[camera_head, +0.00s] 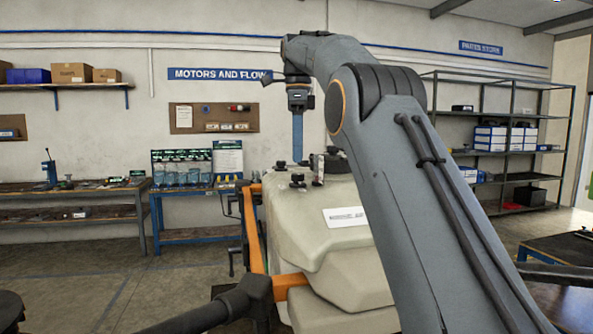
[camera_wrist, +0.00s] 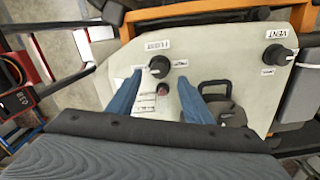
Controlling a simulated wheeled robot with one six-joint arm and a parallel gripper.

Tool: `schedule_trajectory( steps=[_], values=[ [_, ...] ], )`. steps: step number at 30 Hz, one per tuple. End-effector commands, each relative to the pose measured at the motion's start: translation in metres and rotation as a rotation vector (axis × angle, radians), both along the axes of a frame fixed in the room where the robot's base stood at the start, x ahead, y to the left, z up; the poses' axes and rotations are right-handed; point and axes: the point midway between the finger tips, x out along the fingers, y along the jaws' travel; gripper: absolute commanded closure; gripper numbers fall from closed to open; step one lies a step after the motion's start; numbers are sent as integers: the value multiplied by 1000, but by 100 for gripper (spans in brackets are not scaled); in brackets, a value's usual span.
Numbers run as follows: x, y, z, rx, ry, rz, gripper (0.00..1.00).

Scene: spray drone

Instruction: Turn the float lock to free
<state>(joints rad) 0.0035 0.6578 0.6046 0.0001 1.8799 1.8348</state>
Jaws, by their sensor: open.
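The pale tank (camera_head: 305,225) of the drone stands in front of me, with black knobs on its top. My gripper (camera_head: 297,158) points down over it. In the wrist view my gripper's two blue fingers (camera_wrist: 160,82) are apart, with nothing held between them. A black knob (camera_wrist: 160,66) sits just beyond the fingertips, roughly between them. White labels (camera_wrist: 157,44) lie beside it, too small to read surely, so I cannot tell whether it is the float lock. Another black knob (camera_wrist: 279,54) is by a VENT label.
A black handled cap (camera_wrist: 224,97) stands on the tank right of the fingers. An orange frame bar (camera_wrist: 195,17) runs along the tank's edge. A workbench (camera_head: 190,190) and shelves (camera_head: 500,125) stand at the back. Open floor lies at the left.

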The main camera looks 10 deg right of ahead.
Motion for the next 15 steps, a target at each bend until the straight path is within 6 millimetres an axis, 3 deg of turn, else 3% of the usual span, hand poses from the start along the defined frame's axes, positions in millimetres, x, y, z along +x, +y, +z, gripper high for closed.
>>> schedule_trajectory(
  steps=[9, 15],
  values=[
    [-1, 2, -36, 1, 2, 4, 54],
    [0, 3, -50, 0, 1, 5, 54]
  ],
)
